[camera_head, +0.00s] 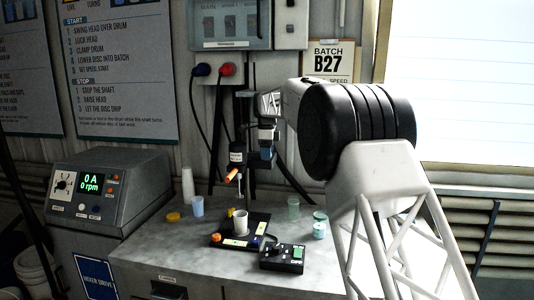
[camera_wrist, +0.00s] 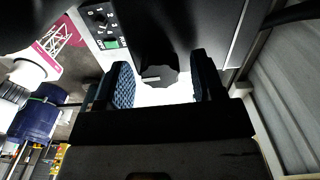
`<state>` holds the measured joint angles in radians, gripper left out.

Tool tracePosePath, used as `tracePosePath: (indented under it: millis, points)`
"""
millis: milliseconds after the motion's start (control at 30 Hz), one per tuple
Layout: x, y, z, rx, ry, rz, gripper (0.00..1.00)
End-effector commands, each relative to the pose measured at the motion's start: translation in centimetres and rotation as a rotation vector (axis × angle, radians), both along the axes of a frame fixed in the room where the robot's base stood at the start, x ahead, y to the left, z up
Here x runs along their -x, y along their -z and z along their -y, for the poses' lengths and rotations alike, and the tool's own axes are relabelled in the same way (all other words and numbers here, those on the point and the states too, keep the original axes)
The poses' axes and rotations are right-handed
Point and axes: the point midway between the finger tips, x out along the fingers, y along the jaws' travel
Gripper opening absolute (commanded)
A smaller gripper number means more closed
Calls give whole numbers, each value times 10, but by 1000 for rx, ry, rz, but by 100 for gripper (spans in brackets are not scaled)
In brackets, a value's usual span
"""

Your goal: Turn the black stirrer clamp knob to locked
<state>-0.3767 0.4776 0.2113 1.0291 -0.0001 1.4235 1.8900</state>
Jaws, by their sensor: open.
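My gripper (camera_wrist: 160,84) is open, its two blue-padded fingers spread apart in the wrist view. A black lobed part (camera_wrist: 155,74) shows between the fingers against a bright background. It looks like the black clamp knob, but I cannot tell its turn position or whether the fingers touch it. In the head view my gripper (camera_head: 266,152) is at the stirrer column, beside the dark stirrer head (camera_head: 237,157). The knob cannot be made out there; my gripper may cover it. An orange handle (camera_head: 232,174) sticks out below the head.
A grey bench (camera_head: 150,244) carries a white cup (camera_head: 240,222) on a black base, small coloured cups and a black button box (camera_head: 283,258). A control console (camera_head: 105,190) reading 0 rpm stands left. Wall boxes and hanging cables are close behind the column.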

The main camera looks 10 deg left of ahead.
Motion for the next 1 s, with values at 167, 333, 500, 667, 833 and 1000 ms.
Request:
tracePosePath:
  millis: [167, 333, 500, 667, 833, 1000]
  points:
    - [0, -8, 0, -1, 0, 2, 62]
    - [0, -25, 0, -1, 0, 2, 62]
    - [0, -46, 0, 0, 0, 1, 62]
    - [0, -65, 0, 0, 0, 1, 62]
    - [0, -75, 0, 0, 0, 1, 62]
    - [0, -78, 0, 0, 0, 0, 62]
